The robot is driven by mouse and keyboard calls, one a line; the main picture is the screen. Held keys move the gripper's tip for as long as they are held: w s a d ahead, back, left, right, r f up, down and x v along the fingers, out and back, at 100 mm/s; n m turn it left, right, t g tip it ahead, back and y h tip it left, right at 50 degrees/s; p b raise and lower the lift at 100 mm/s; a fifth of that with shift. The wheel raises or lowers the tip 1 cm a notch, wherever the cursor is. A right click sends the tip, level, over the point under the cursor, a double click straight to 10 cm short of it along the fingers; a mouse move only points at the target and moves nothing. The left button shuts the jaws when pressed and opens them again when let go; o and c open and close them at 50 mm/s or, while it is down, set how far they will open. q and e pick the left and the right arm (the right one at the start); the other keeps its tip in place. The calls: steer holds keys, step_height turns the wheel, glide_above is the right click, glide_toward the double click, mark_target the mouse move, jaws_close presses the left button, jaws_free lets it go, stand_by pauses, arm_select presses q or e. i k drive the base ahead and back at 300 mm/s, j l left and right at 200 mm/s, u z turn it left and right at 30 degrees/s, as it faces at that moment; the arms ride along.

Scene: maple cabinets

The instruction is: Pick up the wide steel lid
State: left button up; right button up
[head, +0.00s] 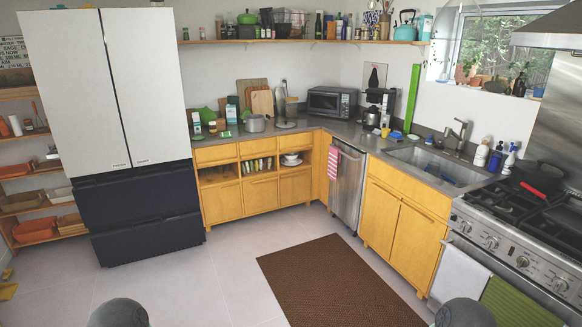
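I cannot make out the wide steel lid for certain from this distance. A small steel pot (256,124) stands on the far counter, left of the corner; whether a lid sits on it is too small to tell. A dark round pan or lid (541,178) with a red handle lies on the stove at the right. Neither of my grippers is in view. Only two rounded dark grey parts of my own body show at the bottom edge.
The grey counter (348,132) runs along the back and right, with a microwave (332,102), sink (436,168) and stove (520,215). A fridge (130,130) stands at the left. A brown mat (338,284) lies on otherwise clear floor (215,275).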

mark_target(286, 124)
steer(key=i+z, duration=0.1)
steer(key=i, duration=4.2)
